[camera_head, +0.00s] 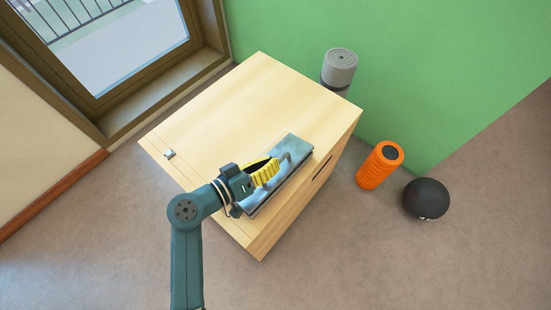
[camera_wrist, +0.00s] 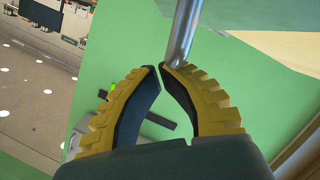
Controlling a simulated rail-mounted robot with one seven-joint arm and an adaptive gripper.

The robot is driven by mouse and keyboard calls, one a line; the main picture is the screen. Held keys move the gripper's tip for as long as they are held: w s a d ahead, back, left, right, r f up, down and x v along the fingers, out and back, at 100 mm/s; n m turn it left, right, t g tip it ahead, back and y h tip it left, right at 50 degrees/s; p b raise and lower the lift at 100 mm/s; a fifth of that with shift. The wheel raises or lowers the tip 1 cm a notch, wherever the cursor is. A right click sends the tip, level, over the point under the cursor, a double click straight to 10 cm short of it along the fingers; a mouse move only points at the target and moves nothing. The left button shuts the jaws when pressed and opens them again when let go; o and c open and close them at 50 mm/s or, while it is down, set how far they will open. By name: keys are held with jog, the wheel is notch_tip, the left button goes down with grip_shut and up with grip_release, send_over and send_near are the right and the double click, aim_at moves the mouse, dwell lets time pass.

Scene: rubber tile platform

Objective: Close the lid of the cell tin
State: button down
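The grey-blue metal tin (camera_head: 290,178) lies on the right part of a pale wooden box top in the head view. A bent grey bar (camera_head: 287,160) rises at it, close to my fingers. My gripper (camera_head: 276,168) is over the tin with its yellow ribbed fingers. In the wrist view my two fingertips (camera_wrist: 158,67) nearly meet, with nothing seen between them. A metal bar (camera_wrist: 184,35) lies at the right fingertip; touching or just behind cannot be told. My gripper hides part of the tin, and the lid's angle is unclear.
The wooden box top (camera_head: 235,105) is mostly clear; a small metal piece (camera_head: 169,154) sits at its left edge. A rolled grey mat (camera_head: 339,70), an orange roller (camera_head: 379,167) and a black ball (camera_head: 426,199) stand beyond the box. A green wall (camera_head: 430,70) is behind.

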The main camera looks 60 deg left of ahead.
jog(key=shift+w+d+f, duration=0.1)
jog(key=shift+d+f, duration=0.3)
jog(key=shift+d, duration=0.05)
jog(key=r+p, duration=0.2)
jog(key=r, duration=0.1)
jog(key=a+r+p, duration=0.1)
jog(key=r+p, duration=0.1)
jog(key=shift+r, duration=0.25)
jog(key=d+f+p+v, duration=0.1)
jog(key=p+v, duration=0.1)
jog(key=v, duration=0.7)
jog(key=shift+s+d, duration=0.25)
jog(key=shift+s, duration=0.2)
jog(key=shift+w+r, duration=0.15)
jog(key=shift+r, duration=0.05)
